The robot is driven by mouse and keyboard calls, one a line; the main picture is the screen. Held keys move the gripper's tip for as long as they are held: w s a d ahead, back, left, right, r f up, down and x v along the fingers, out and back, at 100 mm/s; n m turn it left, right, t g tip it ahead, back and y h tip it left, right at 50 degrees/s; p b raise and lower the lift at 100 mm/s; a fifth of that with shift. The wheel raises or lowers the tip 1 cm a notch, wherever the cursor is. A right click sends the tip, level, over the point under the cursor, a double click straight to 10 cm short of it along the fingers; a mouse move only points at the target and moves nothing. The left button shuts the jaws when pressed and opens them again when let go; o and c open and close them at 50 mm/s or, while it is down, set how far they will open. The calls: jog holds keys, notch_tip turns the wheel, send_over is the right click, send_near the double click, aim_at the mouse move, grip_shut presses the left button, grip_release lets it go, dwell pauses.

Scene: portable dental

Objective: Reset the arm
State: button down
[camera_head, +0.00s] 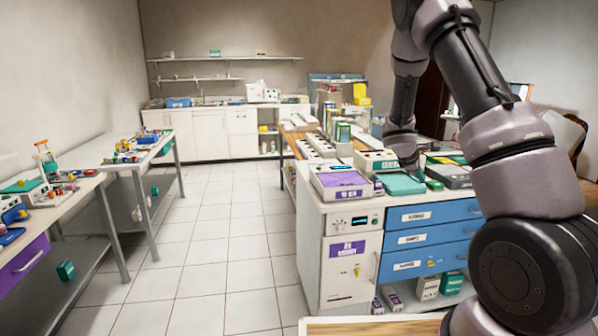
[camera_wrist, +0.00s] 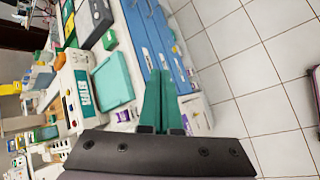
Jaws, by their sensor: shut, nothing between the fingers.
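My arm (camera_head: 510,130) rises on the right of the head view, bends at the top edge and comes down over the cabinet with blue drawers (camera_head: 425,240). Its lower end is near the teal tray (camera_head: 401,184); I cannot make out the fingers there. In the wrist view my gripper (camera_wrist: 159,75) shows as two green fingers side by side, shut with nothing between them. They point along the blue drawer fronts (camera_wrist: 157,35), with the teal tray to their left (camera_wrist: 114,80).
A purple-topped box (camera_head: 342,182) and a dark device (camera_head: 449,175) stand on the cabinet. Metal tables with small items (camera_head: 110,165) line the left. The tiled floor (camera_head: 225,235) between is clear. A wooden edge (camera_head: 375,325) shows at the bottom.

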jog(key=s+a+r+m+y, duration=0.35)
jog(key=s+r+m, duration=0.65)
jog(key=s+r, duration=0.75)
jog(key=s+a+r+m+y, duration=0.2)
jog(key=s+a+r, duration=0.1)
jog(key=s, duration=0.3)
jog(key=s+a+r+m+t+y, duration=0.1)
jog(key=s+a+r+m+y, duration=0.1)
jog(key=s+a, duration=0.4)
jog(key=s+a+r+m+t+y, duration=0.1)
jog(key=s+a+r+m+y, duration=0.1)
jog(key=s, duration=0.5)
notch_tip(320, 180, up, 3)
jog(key=shift+a+f+m, duration=0.1)
jog(key=shift+a+m, duration=0.4)
jog(key=shift+a, duration=0.65)
